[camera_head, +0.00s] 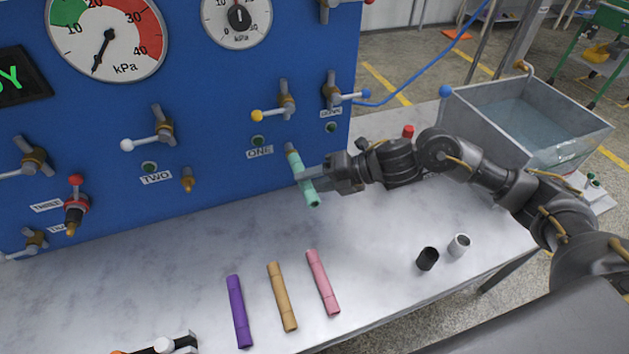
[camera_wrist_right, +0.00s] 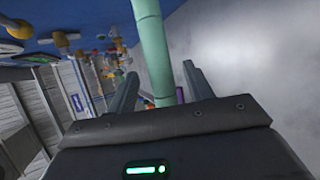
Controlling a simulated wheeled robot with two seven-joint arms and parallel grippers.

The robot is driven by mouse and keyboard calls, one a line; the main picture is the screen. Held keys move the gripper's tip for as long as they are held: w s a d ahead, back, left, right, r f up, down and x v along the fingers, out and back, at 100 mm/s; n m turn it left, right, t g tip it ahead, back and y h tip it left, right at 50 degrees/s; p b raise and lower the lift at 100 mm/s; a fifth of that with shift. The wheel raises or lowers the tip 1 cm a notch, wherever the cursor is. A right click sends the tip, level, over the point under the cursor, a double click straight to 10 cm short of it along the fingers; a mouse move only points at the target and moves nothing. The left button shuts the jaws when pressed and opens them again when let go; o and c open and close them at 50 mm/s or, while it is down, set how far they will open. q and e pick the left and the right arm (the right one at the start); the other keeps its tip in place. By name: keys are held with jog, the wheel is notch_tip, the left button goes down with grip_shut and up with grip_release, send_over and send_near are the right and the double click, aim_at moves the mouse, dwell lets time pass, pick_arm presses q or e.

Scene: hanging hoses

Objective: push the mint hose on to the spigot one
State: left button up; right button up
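The mint hose (camera_head: 302,178) is a short pale green tube at the blue panel, tilted with its lower end clear of the table. My right gripper (camera_head: 306,175) is at the hose's middle. In the right wrist view the hose (camera_wrist_right: 152,45) passes between the two fingers (camera_wrist_right: 160,75), with a narrow gap on each side, so the gripper looks open around it. My left gripper is not clearly in view; only a dark-and-white part shows at the bottom edge.
Purple (camera_head: 239,311), tan (camera_head: 281,296) and pink (camera_head: 322,282) hoses lie on the grey table. A black cup (camera_head: 428,259) and a grey cup (camera_head: 459,245) stand at right. A water tank (camera_head: 477,120) is behind my right arm. Valve levers stick out of the panel.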

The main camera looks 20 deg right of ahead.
jog(key=shift+s+d, duration=0.1)
jog(key=shift+s, duration=0.05)
jog(key=b+v, duration=0.3)
jog(key=v, duration=0.7)
jog(key=shift+d+r, duration=0.2)
jog(key=shift+d, duration=0.1)
jog(key=shift+s, duration=0.15)
